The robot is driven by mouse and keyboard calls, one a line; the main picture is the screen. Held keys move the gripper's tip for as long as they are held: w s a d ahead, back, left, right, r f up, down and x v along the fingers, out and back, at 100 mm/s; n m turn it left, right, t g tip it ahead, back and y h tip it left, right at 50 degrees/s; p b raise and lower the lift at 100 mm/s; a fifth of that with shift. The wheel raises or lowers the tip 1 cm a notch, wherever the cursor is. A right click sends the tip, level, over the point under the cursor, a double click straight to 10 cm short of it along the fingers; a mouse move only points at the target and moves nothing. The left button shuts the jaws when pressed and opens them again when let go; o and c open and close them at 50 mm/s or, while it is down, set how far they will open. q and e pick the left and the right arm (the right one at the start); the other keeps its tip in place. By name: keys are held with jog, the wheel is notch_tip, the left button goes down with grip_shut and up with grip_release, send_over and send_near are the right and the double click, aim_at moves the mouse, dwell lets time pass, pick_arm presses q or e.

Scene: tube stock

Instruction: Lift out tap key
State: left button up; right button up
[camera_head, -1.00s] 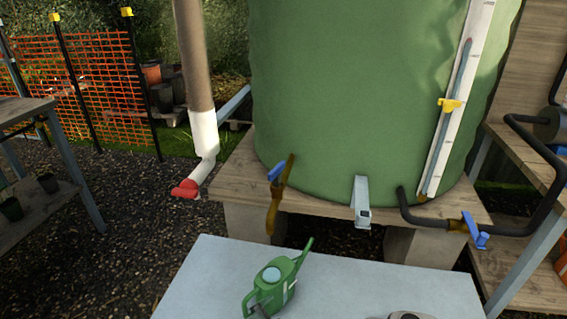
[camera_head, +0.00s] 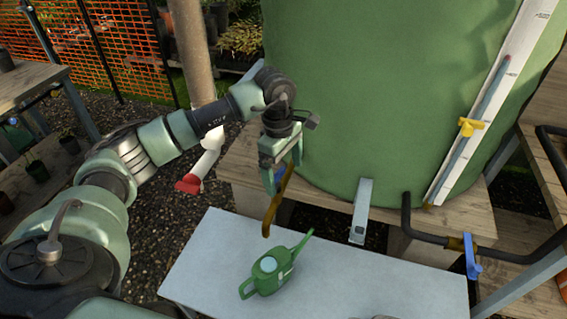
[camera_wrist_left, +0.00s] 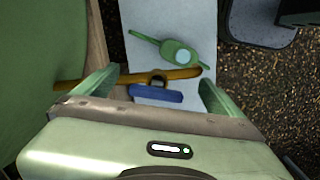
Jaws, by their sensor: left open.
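My left gripper (camera_head: 281,180) is open at the brass tap (camera_head: 277,208) on the left front of the green tank. In the left wrist view my gripper (camera_wrist_left: 156,88) has its two fingers apart, with the brass tap (camera_wrist_left: 185,73) and its blue lever (camera_wrist_left: 156,94) showing between them. I cannot tell whether the fingers touch it. In the head view the gripper mostly hides that lever. I see nothing clearly a separate tap key. My right gripper is not in view.
The green tank (camera_head: 390,100) stands on a wooden platform (camera_head: 235,170). A grey bracket-like piece (camera_head: 361,212) hangs at its front. A green watering can (camera_head: 270,270) stands on the pale table (camera_head: 350,285) below. A drainpipe (camera_head: 190,80) rises behind my left arm.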

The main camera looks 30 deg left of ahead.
aim_at(276, 183)
pick_arm(q)
jog(key=shift+a+r+y, duration=0.2)
jog(key=shift+a+r, duration=0.05)
jog(key=shift+a, duration=0.3)
jog(key=shift+a+r+y, duration=0.2)
jog(key=shift+a, duration=0.35)
jog(key=shift+a+f, duration=0.2)
jog(key=shift+a, duration=0.05)
notch_tip(276, 183, down, 7)
jog(key=shift+w+f+p, duration=0.1)
jog(key=shift+p, duration=0.7)
jog(key=c, duration=1.5)
jog(key=shift+r, duration=0.2)
